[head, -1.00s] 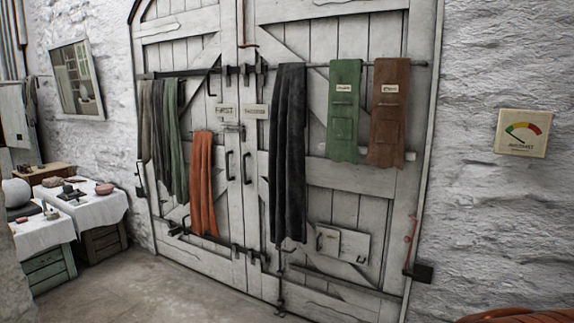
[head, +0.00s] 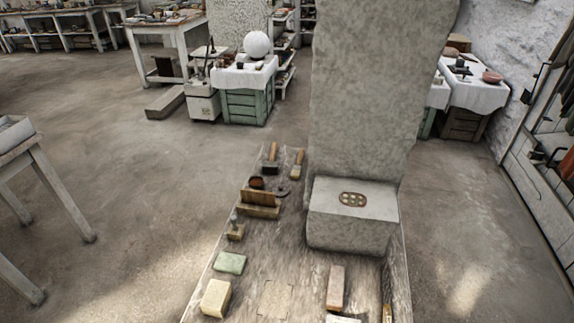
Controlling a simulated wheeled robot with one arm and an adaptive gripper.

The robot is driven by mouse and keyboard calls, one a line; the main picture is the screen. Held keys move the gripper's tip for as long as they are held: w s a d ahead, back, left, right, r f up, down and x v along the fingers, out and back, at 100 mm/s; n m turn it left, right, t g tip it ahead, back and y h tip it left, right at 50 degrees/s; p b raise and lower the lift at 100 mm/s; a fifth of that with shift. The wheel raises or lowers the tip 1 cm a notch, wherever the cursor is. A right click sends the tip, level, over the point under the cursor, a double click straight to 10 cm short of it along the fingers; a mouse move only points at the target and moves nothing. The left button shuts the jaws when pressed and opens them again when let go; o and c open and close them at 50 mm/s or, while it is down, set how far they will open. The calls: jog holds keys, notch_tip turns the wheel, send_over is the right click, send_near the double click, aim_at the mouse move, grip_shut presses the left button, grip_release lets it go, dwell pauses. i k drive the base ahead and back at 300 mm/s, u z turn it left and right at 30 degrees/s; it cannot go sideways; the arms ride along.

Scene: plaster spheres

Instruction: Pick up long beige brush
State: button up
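A long worktop (head: 240,291) lies below me, with tools along it. At its far end a narrow tan brush-like tool (head: 297,164) lies beside a darker brush-like tool (head: 271,158). Nearer me, right of the middle, lies a long beige-brown block-shaped piece (head: 336,287). At this size I cannot tell which of these is the long beige brush. My gripper is not in view.
A stone block (head: 352,232) with a small dotted plate stands on the worktop before a tall stone pillar (head: 366,90). A cream block (head: 216,298) and a green block (head: 230,263) lie left. A grey table (head: 40,170) stands far left. Floor between is open.

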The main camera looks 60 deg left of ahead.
aim_at(296, 170)
jog(key=u, duration=4.25)
jog(key=i, duration=3.85)
jog(key=z, duration=2.55)
